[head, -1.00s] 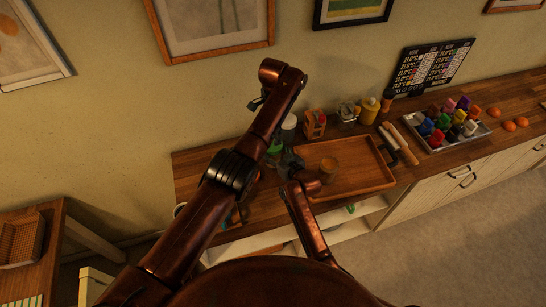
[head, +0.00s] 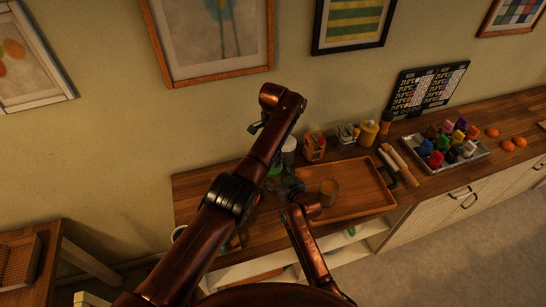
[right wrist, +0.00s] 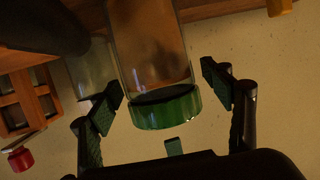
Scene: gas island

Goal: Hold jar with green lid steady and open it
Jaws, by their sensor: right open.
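The jar with green lid shows close up in the right wrist view, with its green lid (right wrist: 165,107) low in the picture and its clear glass body (right wrist: 150,45) above. In the head view its green part (head: 274,172) shows partly behind my left arm. My right gripper (head: 290,186) is beside it at the tray's left end. In the right wrist view my right gripper (right wrist: 167,98) is open, its fingers either side of the lid with gaps. My left arm (head: 260,150) crosses the head view; I cannot make out its gripper.
Behind stand a wooden rack (head: 315,146) and a yellow bottle (head: 368,133). Rolling pins (head: 398,163) and a tray of coloured pots (head: 473,159) are farther right.

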